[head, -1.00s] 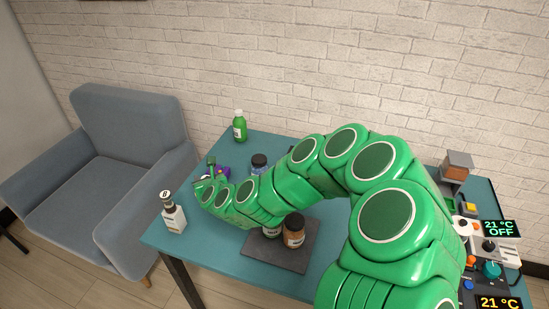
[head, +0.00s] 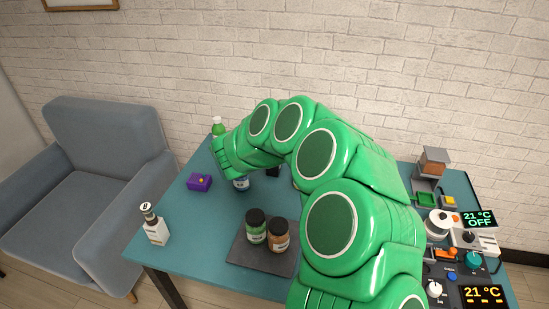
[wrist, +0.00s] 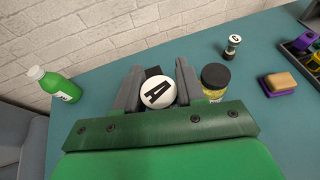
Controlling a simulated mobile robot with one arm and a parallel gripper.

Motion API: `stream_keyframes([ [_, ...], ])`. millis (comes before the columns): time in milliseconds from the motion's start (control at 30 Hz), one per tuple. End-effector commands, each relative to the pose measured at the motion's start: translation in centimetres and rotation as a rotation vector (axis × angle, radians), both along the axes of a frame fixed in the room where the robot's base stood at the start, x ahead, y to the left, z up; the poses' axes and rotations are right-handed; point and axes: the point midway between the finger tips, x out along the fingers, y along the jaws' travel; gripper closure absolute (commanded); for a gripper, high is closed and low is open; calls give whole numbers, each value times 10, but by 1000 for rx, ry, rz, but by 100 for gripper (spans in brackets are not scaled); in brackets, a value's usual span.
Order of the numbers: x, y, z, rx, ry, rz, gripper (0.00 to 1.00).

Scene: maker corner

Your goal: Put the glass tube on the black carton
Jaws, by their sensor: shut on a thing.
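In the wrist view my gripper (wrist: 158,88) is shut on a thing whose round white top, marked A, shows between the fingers. I take it to be the glass tube (wrist: 157,92); its body is hidden below the top. A small black patch just beyond it, between the fingers, may be the black carton (wrist: 153,71); most of it is covered. In the head view a black shape (head: 273,171), perhaps the same carton, shows under my arm. My arm hides the gripper and the held thing there.
A jar with a dark lid (wrist: 215,78) stands close right of the fingers. A green bottle (wrist: 54,85) stands at left.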

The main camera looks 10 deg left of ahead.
Motion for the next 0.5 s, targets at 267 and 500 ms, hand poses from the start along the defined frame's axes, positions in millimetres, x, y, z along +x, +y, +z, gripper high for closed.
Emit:
stream_keyframes([
  [267, 1, -42, 25, 0, -2, -250, 92],
  [500, -5, -55, 34, 1, 1, -351, 92],
])
